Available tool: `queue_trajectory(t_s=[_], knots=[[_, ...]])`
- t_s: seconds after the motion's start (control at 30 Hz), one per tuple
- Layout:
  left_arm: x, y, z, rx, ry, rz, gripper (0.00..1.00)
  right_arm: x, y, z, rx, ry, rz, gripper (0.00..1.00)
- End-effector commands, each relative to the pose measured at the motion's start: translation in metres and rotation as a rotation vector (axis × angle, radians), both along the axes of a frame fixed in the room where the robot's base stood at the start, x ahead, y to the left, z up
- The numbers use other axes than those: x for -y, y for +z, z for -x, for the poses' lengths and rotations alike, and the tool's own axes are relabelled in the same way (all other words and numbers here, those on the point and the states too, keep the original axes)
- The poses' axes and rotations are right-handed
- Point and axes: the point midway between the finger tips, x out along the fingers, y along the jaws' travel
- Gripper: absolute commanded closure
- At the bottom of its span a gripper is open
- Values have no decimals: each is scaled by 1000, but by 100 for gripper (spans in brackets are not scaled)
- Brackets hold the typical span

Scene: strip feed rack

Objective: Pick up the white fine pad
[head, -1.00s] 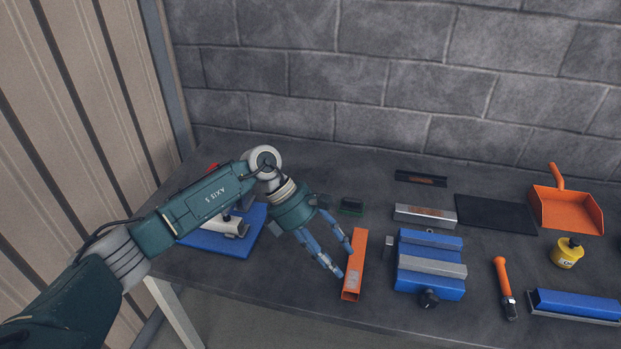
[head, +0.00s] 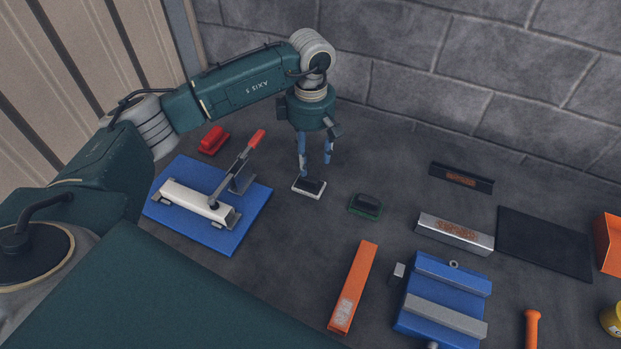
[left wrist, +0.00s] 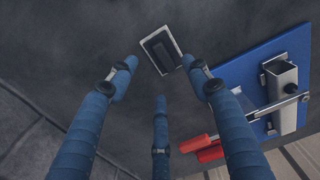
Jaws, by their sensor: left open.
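The white fine pad (head: 309,188) lies flat on the dark bench in the head view. It has a white base and a dark block on top. My left gripper (head: 314,166) points down just above and behind it, fingers spread and empty. In the left wrist view the pad (left wrist: 161,50) lies beyond the fingertips, between the two upper fingers of the gripper (left wrist: 158,80). I see no contact with it. My right gripper is in neither view.
A green pad (head: 366,206) lies right of the white one, and a red pad (head: 213,141) lies to the left. A blue plate (head: 235,236) with a red-handled toggle clamp (head: 246,152) stands close on the left. An orange bar (head: 352,288) and blue vise (head: 440,300) lie toward the front.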

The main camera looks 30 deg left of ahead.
Motion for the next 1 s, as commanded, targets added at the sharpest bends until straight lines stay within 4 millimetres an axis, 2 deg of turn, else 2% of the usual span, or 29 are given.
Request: queue_trajectory(t_s=[0.27,0.37,0.5,0.8,0.87,1.0], knots=[[0,-22,3,-5,0,2,51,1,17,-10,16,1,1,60],[0,-36,5,-6,1,2,51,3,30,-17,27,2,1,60],[-1,-57,4,-3,0,3,51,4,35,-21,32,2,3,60],[-1,-65,3,1,0,2,51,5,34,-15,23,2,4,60],[-1,-64,3,1,0,2,61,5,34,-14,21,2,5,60],[-1,-64,3,1,0,2,89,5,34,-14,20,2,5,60]])
